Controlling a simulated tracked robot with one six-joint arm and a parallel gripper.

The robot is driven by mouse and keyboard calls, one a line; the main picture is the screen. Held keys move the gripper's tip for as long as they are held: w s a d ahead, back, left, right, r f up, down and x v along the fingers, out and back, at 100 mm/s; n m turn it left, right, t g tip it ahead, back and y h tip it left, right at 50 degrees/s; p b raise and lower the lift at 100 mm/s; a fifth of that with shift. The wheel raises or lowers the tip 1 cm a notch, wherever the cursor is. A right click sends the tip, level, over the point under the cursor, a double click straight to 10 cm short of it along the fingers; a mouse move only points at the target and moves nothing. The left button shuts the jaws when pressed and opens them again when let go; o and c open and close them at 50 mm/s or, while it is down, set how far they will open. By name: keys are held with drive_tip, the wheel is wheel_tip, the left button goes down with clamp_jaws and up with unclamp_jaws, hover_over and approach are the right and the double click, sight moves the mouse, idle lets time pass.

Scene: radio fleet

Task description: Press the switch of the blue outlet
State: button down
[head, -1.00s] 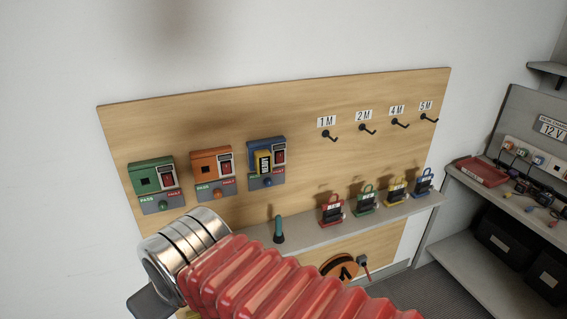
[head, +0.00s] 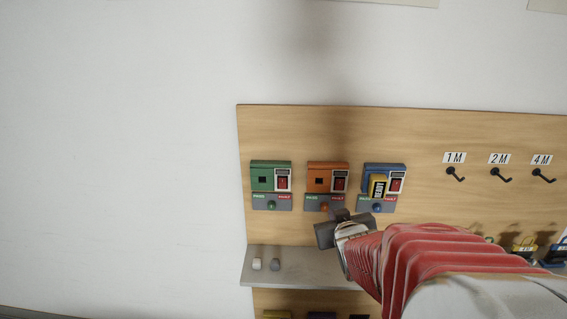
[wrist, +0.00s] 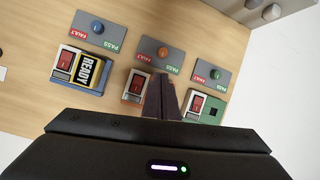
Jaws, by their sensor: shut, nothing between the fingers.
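The blue outlet (head: 372,168) is on the wooden board, at the right of three outlets. Its red switch (head: 397,186) is on its right side, and a yellow module marked READY (head: 378,187) sits in it. In the wrist view the blue outlet (wrist: 102,69) is at the left, turned around, with its red switch (wrist: 66,60) in clear sight. My gripper (head: 337,213) is shut and empty, just below the orange outlet (head: 319,168). In the wrist view the shut fingers (wrist: 161,78) overlap the orange outlet's side, right of the blue outlet.
The green outlet (head: 263,168) is at the left. A grey shelf (head: 300,276) holds two small knobs. Black hooks (head: 455,174) are to the right. The white wall left is bare.

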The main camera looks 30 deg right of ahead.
sight(397, 182)
drive_tip(key=s+d+f+m+t+h, duration=0.1)
drive_tip(key=s+d+f+t+h, duration=0.2)
drive_tip(key=d, duration=0.8)
drive_tip(key=s+d+m+t+h, duration=0.1)
drive_tip(key=s+d+m+t, duration=0.1)
drive_tip(key=s, duration=0.8)
drive_tip(key=shift+s+d+r+t+h, duration=0.3)
drive_tip(key=shift+d+r+t, duration=0.1)
drive_tip(key=shift+d+t, duration=0.5)
drive_tip(key=shift+d, duration=0.1)
drive_tip(key=x, duration=1.4)
